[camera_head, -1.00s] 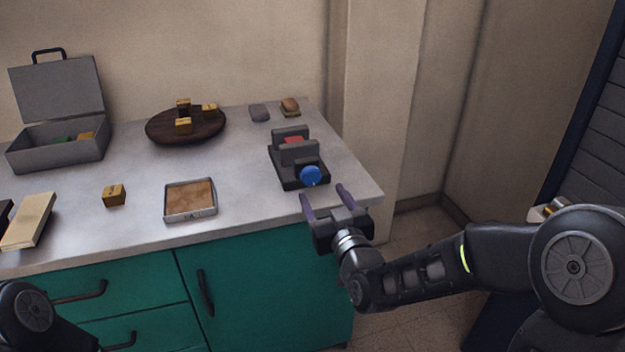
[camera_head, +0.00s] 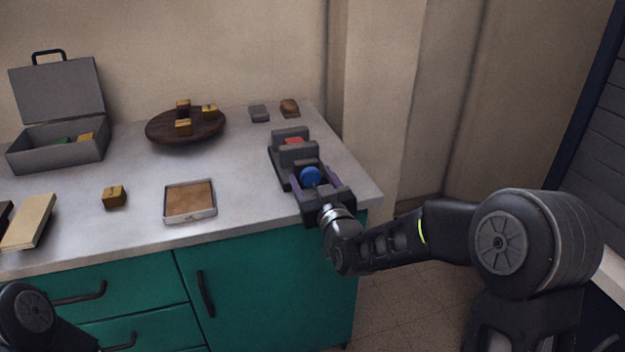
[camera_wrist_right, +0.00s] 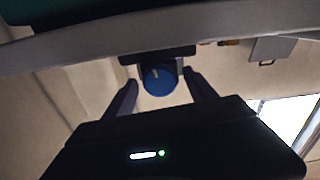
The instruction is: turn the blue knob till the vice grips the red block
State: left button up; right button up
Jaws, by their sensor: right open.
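The dark grey vice (camera_head: 297,153) stands near the right end of the counter. The red block (camera_head: 293,141) sits between its jaws, mostly hidden by the front jaw; I cannot tell whether the jaws touch it. The blue knob (camera_head: 310,175) is on the vice's front end. My right gripper (camera_head: 312,177) is open, with one purple finger on each side of the knob. In the right wrist view the knob (camera_wrist_right: 159,80) shows a pale mark, and gaps show between it and the fingers. Of my left arm, only a dark part shows at lower left; its gripper is out of view.
A shallow tray (camera_head: 190,217) and a small yellow block (camera_head: 114,197) lie left of the vice. A round dark board (camera_head: 160,133) with several yellow blocks, an open grey case (camera_head: 60,155) and two small lumps (camera_head: 259,113) are farther back. Counter around the vice's left is clear.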

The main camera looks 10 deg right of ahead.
jog(key=shift+c, duration=0.5)
jog(key=c, duration=1.3)
jog(key=shift+f+m+b, duration=0.2)
jog(key=shift+m+b, duration=0.3)
jog(key=shift+b, duration=0.5)
jog(key=m+b, duration=0.3)
jog(key=b, duration=0.2)
jog(key=shift+m+b, duration=0.4)
jog(key=shift+r+m+b, duration=0.15)
jog(key=shift+m+b, duration=0.75)
jog(key=shift+b, duration=0.05)
